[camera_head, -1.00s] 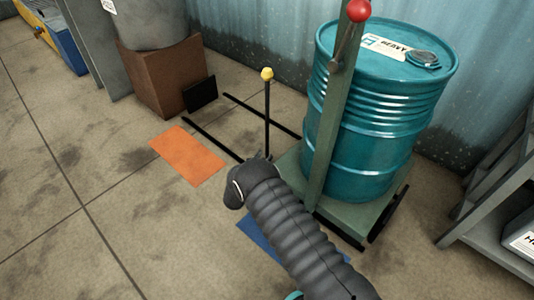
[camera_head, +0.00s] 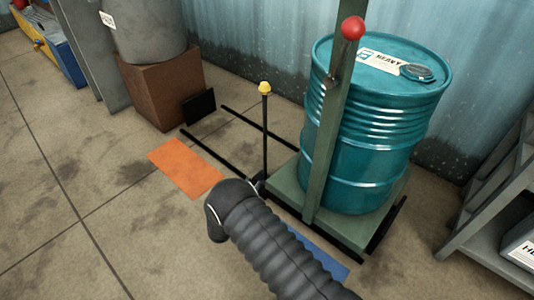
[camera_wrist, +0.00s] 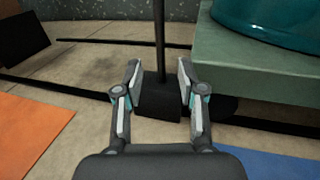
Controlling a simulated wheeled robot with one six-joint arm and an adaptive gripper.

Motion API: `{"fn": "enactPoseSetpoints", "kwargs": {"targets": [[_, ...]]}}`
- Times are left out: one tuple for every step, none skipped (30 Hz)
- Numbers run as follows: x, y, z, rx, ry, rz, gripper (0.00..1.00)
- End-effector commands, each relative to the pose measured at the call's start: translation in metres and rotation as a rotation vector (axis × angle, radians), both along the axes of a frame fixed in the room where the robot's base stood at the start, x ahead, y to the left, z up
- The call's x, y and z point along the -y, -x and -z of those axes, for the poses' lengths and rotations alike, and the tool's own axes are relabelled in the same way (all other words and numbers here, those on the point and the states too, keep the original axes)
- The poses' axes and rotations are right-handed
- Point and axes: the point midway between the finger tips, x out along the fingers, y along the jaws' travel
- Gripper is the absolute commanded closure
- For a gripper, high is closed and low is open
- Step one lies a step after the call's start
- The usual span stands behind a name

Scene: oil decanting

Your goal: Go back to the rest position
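My gripper (camera_wrist: 158,85) is open in the wrist view, its two fingers spread apart with nothing between the pads. Beyond the fingers stands a thin black post on a dark block (camera_wrist: 158,102). In the head view my arm's dark ribbed sleeve covers the gripper, so its fingers are hidden there. The post is a lever with a yellow knob (camera_head: 265,88), upright just beyond my arm. A teal drum (camera_head: 365,130) with a "HEAVY" label stands on a green platform (camera_head: 290,190).
An orange floor mat (camera_head: 185,168) lies left of the arm, a blue mat (camera_head: 318,255) partly under it. Dark rails (camera_head: 211,147) run along the floor. A brown box (camera_head: 160,90) bears a grey drum (camera_head: 148,30). A grey shelf (camera_head: 490,215) stands at right.

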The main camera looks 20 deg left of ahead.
Motion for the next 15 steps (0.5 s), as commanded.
{"fn": "enactPoseSetpoints", "kwargs": {"targets": [[0.0,0.0,0.0,0.0,0.0,0.0,0.6],[0.0,0.0,0.0,0.0,0.0,0.0,0.6],[0.0,0.0,0.0,0.0,0.0,0.0,0.6],[0.0,0.0,0.0,0.0,-0.003,0.0,0.6],[0.0,0.0,0.0,-0.001,-0.008,-0.001,0.6],[0.0,0.0,0.004,-0.013,-0.022,0.0,0.6],[0.003,0.0,0.006,-0.025,-0.034,0.012,0.6],[0.006,0.001,0.01,-0.038,-0.043,0.029,0.6],[0.014,0.004,0.016,-0.06,-0.052,0.056,0.6],[0.022,0.007,0.022,-0.078,-0.058,0.08,0.6],[0.03,0.01,0.028,-0.098,-0.064,0.106,0.6],[0.042,0.016,0.036,-0.125,-0.07,0.143,0.6],[0.051,0.02,0.042,-0.145,-0.072,0.172,0.6],[0.06,0.025,0.047,-0.164,-0.075,0.2,0.6],[0.073,0.032,0.052,-0.188,-0.084,0.243,0.6]]}}
